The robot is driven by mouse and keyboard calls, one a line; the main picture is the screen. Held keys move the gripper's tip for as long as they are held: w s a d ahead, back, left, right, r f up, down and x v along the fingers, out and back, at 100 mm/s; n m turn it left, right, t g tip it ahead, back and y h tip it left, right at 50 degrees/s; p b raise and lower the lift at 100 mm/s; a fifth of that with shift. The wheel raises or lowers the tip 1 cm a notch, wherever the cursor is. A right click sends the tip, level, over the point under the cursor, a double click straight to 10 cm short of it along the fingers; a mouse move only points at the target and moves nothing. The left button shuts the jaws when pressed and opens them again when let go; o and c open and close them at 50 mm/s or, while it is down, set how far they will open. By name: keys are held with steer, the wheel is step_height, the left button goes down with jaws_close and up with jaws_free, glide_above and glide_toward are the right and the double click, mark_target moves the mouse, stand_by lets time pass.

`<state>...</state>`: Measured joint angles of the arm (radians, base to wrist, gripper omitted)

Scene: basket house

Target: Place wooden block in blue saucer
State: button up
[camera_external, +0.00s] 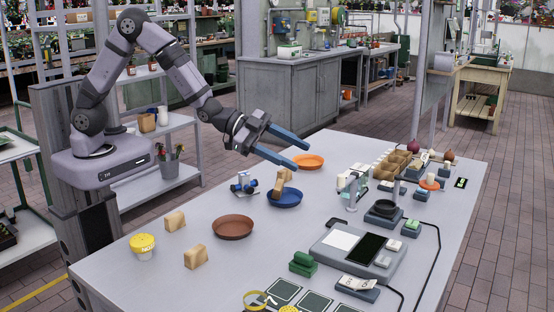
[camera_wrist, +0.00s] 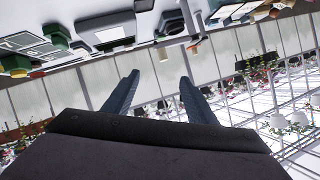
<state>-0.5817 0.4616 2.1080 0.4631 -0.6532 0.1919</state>
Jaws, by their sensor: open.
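The blue saucer (camera_external: 287,203) stands on the grey table below my gripper in the external view. A light wooden block (camera_external: 280,188) shows at the saucer's left side and appears tilted; whether it is one piece or two is unclear. Two more wooden blocks lie on the table, one farther back (camera_external: 174,221) and one nearer the front (camera_external: 195,257). My gripper (camera_external: 300,155) is open and empty, raised above and behind the saucer. In the wrist view its blue fingers (camera_wrist: 160,80) are spread with nothing between them, and the saucer is not seen.
A brown saucer (camera_external: 232,229) lies left of the blue one, and an orange saucer (camera_external: 309,163) lies behind it. A small blue-and-white object (camera_external: 244,184) stands left of the blue saucer. A yellow-lidded cup (camera_external: 143,246) is at the left edge; scales and small goods fill the right.

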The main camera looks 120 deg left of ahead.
steer(key=s+a+f+n+g+y, duration=0.1)
steer(key=s+a+f+n+g, duration=0.15)
steer(key=a+g, duration=0.2)
steer(key=n+g, duration=0.3)
steer(key=g, duration=0.2)
glide_toward(278, 184)
steer(key=shift+w+a+f+h, duration=0.25)
steer(key=shift+a+f, duration=0.1)
steer(key=shift+f, duration=0.15)
steer(key=shift+w+a+f+h, duration=0.2)
steer(key=shift+a+f, duration=0.1)
steer(key=shift+f, duration=0.25)
steer(key=shift+p+x, duration=0.8)
steer(key=shift+x, duration=2.9)
steer(key=shift+s+a, duration=0.2)
steer(key=c, duration=0.9)
steer(key=shift+r, duration=0.1)
step_height(278, 184, up, 10)
steer(key=shift+f, duration=0.1)
